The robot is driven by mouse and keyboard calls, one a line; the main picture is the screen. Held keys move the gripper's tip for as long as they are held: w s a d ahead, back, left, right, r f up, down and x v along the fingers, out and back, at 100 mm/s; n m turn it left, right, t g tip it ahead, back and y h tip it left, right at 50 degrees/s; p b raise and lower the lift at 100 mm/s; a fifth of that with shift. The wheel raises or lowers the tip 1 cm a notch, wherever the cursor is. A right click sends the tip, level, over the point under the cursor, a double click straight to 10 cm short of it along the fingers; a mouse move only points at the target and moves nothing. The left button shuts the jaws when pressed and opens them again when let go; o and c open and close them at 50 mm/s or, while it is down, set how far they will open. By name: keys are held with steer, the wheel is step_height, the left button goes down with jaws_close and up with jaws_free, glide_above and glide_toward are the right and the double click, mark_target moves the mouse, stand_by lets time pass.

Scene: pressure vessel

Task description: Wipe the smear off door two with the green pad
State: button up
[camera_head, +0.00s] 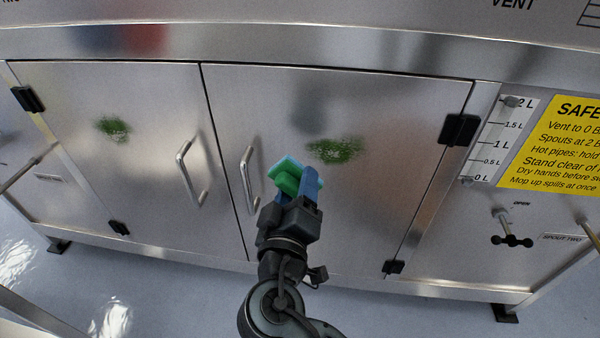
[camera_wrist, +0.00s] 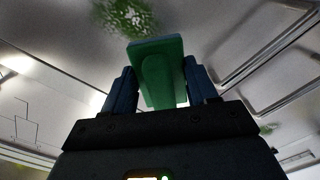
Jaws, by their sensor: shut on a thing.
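My gripper (camera_head: 296,190) is shut on the green pad (camera_head: 287,180), with its blue fingers on either side. In the wrist view the green pad (camera_wrist: 160,72) stands upright between the fingers. The right door (camera_head: 350,205) has a green smear (camera_head: 335,150), above and to the right of the pad in the head view. The left door (camera_head: 90,175) has a smaller green smear (camera_head: 114,129). In the wrist view a green smear (camera_wrist: 125,15) lies beyond the pad at the top. I cannot see a number on either door, nor tell whether the pad touches the right door.
Two bar handles stick out near the doors' meeting edges, the left one (camera_head: 192,172) and the right one (camera_head: 249,180), close to my gripper. Black hinges (camera_head: 459,130) sit at the outer edges. A level gauge (camera_head: 500,140), a yellow safety sign (camera_head: 555,145) and a black valve handle (camera_head: 512,240) are at the right.

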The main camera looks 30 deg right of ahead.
mark_target(366, 153)
steer(key=shift+p+x, duration=0.35)
steer(key=shift+x, duration=2.75)
steer(key=shift+x, duration=1)
steer(key=shift+d, duration=0.1)
steer(key=shift+s+d, duration=1.3)
steer(key=shift+d, duration=0.2)
steer(key=shift+s+d, duration=0.55)
steer(key=shift+d, duration=0.3)
steer(key=shift+s+d, duration=0.55)
steer(key=shift+d, duration=0.35)
steer(key=shift+s+d, duration=1.2)
steer(key=shift+d, duration=0.35)
steer(key=shift+w, duration=0.1)
